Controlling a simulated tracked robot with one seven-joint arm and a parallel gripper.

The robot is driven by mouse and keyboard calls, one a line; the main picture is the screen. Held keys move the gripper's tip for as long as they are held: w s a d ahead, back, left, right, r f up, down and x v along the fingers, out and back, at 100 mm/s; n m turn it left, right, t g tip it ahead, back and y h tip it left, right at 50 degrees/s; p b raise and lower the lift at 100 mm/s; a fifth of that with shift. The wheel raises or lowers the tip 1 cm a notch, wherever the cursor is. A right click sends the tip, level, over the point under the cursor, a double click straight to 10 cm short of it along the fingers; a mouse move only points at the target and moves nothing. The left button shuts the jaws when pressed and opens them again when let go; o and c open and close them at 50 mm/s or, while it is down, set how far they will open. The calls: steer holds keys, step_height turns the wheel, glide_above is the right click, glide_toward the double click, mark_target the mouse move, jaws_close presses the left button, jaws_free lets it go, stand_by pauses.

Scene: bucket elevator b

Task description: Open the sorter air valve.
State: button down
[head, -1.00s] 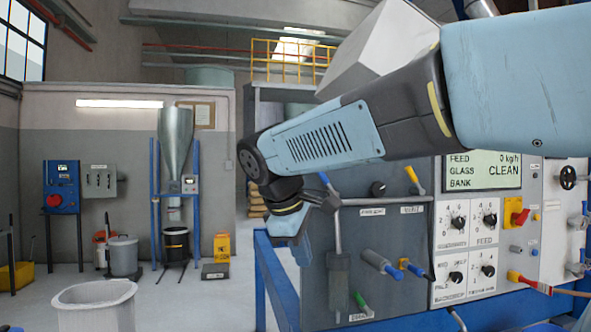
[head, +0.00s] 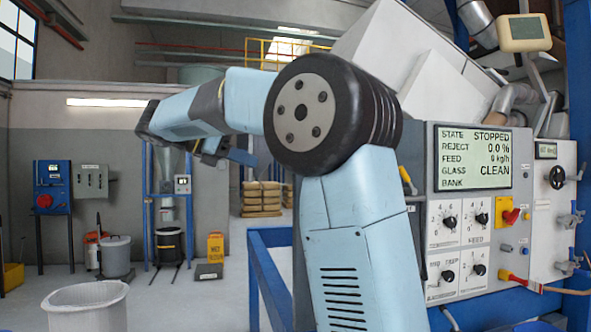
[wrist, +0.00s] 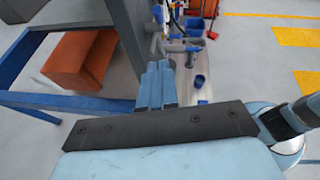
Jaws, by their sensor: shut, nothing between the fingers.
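The sorter's control panel (head: 470,215) is at the right of the head view, with a display reading STOPPED. Right of it is a pale panel with a black handwheel (head: 557,177) and grey lever fittings (head: 570,219). A red handle on a yellow plate (head: 511,212) sits between them. I cannot tell which of these is the air valve. My gripper (wrist: 159,84) shows blue fingers shut together and empty in the wrist view, apart from every control. In the head view my arm is folded leftward, far from the panels, and hides much of the grey cabinet.
A blue frame (head: 262,265) stands below my arm; its rail (wrist: 65,102) crosses the wrist view near an orange block (wrist: 80,60). A white bin (head: 85,305) stands at front left. Open floor lies left of the frame.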

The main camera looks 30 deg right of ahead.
steer(key=d+r+x, duration=0.1)
steer(key=r+x, duration=0.1)
steer(key=x, duration=1.1)
steer(key=shift+r, duration=0.25)
steer(key=shift+w, duration=0.1)
